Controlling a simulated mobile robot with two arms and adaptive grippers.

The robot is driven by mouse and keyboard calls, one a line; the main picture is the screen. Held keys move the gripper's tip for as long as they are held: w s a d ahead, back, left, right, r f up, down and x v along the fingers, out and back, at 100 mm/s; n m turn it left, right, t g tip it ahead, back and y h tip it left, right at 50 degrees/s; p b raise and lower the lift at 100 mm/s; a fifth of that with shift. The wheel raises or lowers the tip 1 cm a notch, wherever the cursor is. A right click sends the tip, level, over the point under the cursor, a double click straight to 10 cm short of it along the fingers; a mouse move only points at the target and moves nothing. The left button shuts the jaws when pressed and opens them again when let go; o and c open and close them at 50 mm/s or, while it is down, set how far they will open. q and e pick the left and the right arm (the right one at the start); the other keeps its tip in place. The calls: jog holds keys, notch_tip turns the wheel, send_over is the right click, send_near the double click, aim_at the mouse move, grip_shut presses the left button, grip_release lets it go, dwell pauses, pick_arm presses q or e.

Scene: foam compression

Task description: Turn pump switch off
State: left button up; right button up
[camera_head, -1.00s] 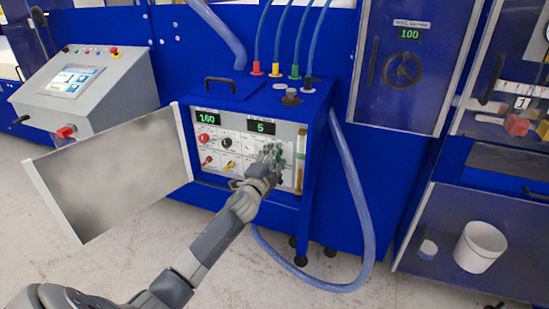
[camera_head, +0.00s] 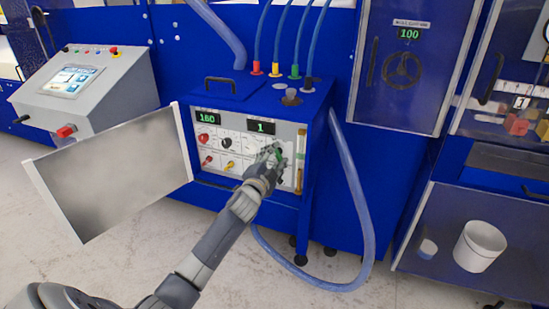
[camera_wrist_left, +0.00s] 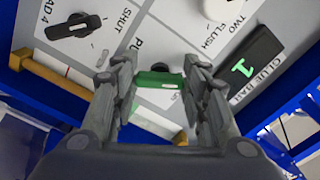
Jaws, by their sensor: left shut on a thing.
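The green pump switch (camera_wrist_left: 160,79) sits on the grey control panel, beside printing that starts "PU". In the wrist view my left gripper (camera_wrist_left: 158,88) has its grey fingers closed on both sides of the green switch. In the head view my left gripper (camera_head: 272,157) is at the right part of the control panel (camera_head: 212,147), and a bit of green shows at its fingers. The gripper partly hides the panel there. My right gripper is not in view.
A black knob (camera_wrist_left: 75,27) and a white knob (camera_wrist_left: 215,8) flank the switch. A small display (camera_head: 261,127) reads 1, and another (camera_head: 207,118) reads 160. The cabinet's open door (camera_head: 110,175) stands to the left. A blue hose (camera_head: 352,190) hangs at the right.

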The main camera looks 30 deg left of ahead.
pick_arm(q)
jog(key=o, duration=1.1)
jog(key=v, duration=1.2)
